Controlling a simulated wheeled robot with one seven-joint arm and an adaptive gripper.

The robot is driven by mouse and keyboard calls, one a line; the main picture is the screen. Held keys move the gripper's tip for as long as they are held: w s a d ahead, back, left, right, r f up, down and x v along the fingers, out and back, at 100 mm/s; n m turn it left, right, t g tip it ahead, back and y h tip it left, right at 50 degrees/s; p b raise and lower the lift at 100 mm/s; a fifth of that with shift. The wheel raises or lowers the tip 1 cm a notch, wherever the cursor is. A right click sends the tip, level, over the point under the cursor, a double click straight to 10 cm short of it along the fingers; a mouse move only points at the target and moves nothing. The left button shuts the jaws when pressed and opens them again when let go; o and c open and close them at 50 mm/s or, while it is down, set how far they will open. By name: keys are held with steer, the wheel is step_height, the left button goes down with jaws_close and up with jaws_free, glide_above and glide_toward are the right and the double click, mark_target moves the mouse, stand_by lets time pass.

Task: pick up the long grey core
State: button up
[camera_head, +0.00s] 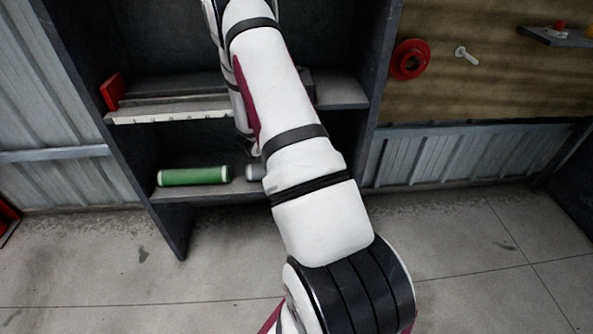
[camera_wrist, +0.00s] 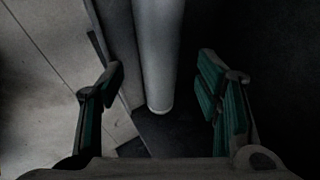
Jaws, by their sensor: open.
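In the wrist view, a long pale grey core (camera_wrist: 158,45) runs from the top edge down to a rounded near end, over a dark shelf surface. My gripper (camera_wrist: 161,72) is open, with one green-padded finger on each side of the core. The fingers look apart from it. In the head view, only a short grey end (camera_head: 255,172) shows on the lower shelf, beside my arm. My arm hides the rest, and my gripper cannot be made out there.
A green roll (camera_head: 194,176) with pale ends lies on the lower shelf (camera_head: 215,192), left of the grey end. The upper shelf (camera_head: 342,92) is close above, and a dark side panel (camera_head: 140,185) bounds the left. A red block (camera_head: 112,91) stands on the upper shelf.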

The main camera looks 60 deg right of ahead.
steer(key=b+x, duration=0.3)
steer(key=x, duration=0.6)
steer(key=shift+d+f, duration=0.15)
steer(key=shift+f, duration=0.25)
steer(key=shift+c, duration=0.3)
steer(key=c, duration=1.2)
steer(key=shift+r, duration=0.1)
